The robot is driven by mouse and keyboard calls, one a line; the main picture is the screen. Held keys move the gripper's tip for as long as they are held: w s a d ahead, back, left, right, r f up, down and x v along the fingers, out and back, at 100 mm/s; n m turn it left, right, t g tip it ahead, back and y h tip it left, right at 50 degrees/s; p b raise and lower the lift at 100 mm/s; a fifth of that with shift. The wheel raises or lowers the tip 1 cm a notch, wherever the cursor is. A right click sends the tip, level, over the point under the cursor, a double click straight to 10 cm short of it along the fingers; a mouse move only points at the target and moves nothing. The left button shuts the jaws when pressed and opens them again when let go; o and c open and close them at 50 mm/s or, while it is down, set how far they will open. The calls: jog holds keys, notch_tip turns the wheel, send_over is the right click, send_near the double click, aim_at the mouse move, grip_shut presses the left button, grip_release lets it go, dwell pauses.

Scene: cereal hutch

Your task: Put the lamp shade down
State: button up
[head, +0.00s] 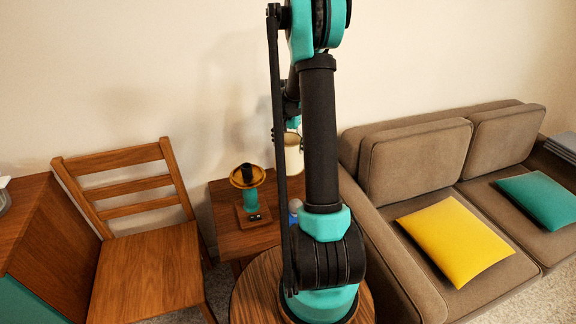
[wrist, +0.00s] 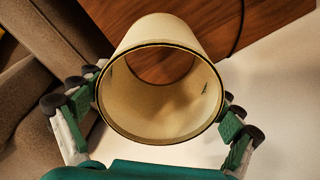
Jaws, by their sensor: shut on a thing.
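The cream lamp shade (wrist: 165,118) fills the middle of the wrist view, and I look into its open end. My gripper (wrist: 160,105) is shut on it, with a finger on each side of the shade. Wood shows through the shade's far opening. In the head view, part of the shade (head: 294,158) shows above the side table (head: 229,241), partly hidden by my arm. Whether it touches anything there cannot be told. A lamp base (head: 250,197) with a teal stem, an amber disc and a dark top stands on the side table.
A small blue item (head: 295,205) shows beside my arm, mostly hidden. A wooden chair (head: 145,265) stands left of the side table. A brown sofa (head: 400,165) with yellow (head: 455,238) and teal (head: 538,201) cushions is on the right. The wall is close behind.

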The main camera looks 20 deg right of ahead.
notch_tip(320, 180, down, 9)
dwell(0.5)
jog(key=o, duration=0.9)
notch_tip(320, 180, up, 12)
jog(key=s+a+r+n+t, duration=0.1)
jog(key=s+a+r+n, duration=0.2)
jog(key=s, duration=0.5)
jog(key=s+a+r+n+t, duration=0.1)
jog(key=s+a+r+n, duration=0.1)
jog(key=s+a, duration=0.45)
jog(key=s+a+f+n, duration=0.1)
jog(key=s, duration=0.4)
jog(key=s+a+f+n+t, duration=0.1)
jog(key=s, duration=0.4)
jog(key=s+a+f+n+t, duration=0.1)
jog(key=s+n, duration=0.1)
jog(key=s, duration=0.4)
jog(key=shift+a, duration=0.1)
